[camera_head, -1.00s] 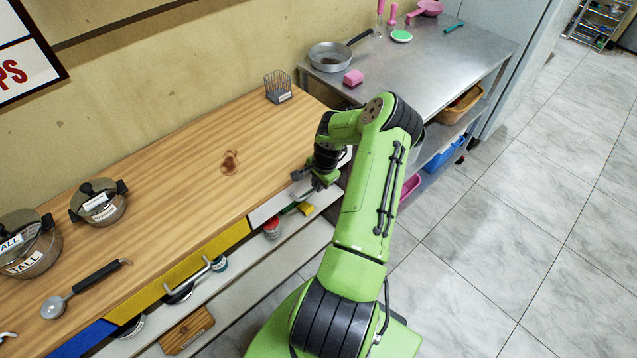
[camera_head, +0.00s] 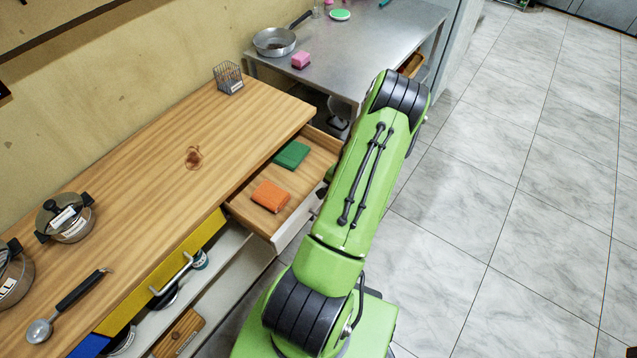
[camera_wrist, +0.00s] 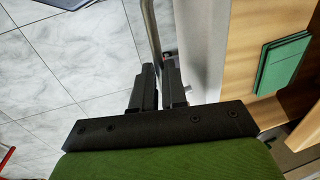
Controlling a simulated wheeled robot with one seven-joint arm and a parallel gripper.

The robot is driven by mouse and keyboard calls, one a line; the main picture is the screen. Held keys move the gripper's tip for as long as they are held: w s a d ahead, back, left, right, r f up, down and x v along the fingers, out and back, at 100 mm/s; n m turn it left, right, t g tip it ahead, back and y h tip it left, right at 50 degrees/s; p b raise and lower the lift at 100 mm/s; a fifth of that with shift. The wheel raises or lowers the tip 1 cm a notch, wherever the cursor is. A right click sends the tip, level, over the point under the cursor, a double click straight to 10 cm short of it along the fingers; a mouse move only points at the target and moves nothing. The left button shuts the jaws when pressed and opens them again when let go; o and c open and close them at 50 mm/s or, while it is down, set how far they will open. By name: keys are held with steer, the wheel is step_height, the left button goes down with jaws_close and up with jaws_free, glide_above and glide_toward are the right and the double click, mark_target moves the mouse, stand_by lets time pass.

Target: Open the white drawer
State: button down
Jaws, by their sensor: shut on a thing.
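The white drawer (camera_head: 290,232) is pulled out from the wooden counter, and its inside shows. A green cloth-like item (camera_head: 291,154) and an orange one (camera_head: 270,196) lie in it. In the wrist view, the white drawer front (camera_wrist: 201,45) stands beside a metal handle (camera_wrist: 150,28). My gripper (camera_wrist: 158,68) has its two dark fingers shut on the handle. In the head view my arm hides the handle and most of the gripper.
A yellow drawer front with a metal handle (camera_head: 170,272) is to the left, closed. A metal table (camera_head: 360,50) is behind. The tiled floor to the right is clear.

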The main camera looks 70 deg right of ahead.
steer(key=shift+s+a, duration=0.25)
steer(key=shift+s, duration=0.75)
steer(key=shift+s+a, duration=0.2)
steer(key=shift+s, duration=0.8)
steer(key=c, duration=1.2)
jaws_free()
steer(key=shift+o, duration=0.2)
step_height(320, 180, up, 16)
steer(key=s+p, duration=0.2)
steer(key=s, duration=0.1)
steer(key=shift+a+f+p, duration=0.25)
steer(key=shift+a+p, duration=0.1)
steer(key=shift+p, duration=0.05)
